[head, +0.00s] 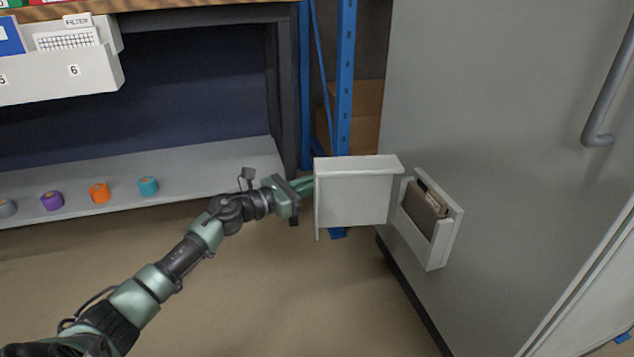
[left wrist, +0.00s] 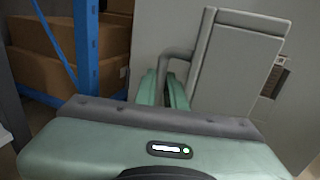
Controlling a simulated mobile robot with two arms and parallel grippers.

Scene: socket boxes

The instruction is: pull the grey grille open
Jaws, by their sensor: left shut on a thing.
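The grey grille (head: 354,197) is a flat panel swung out to the left of a shallow box (head: 447,237) on the side of the grey cabinet. It stands open, and a brown filter (head: 425,207) shows inside the box. My left gripper (head: 306,185) is at the grille's left edge, partly hidden behind it. In the left wrist view the green fingers (left wrist: 164,88) are shut on the grille's curved handle (left wrist: 177,55), and the grille (left wrist: 238,62) rises to the right. My right gripper is not in view.
The cabinet (head: 510,120) fills the right, with a long bar handle (head: 608,90). A blue rack post (head: 345,70) and cardboard boxes (head: 368,115) stand behind the grille. A shelf at left carries several coloured rolls. The floor in front is clear.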

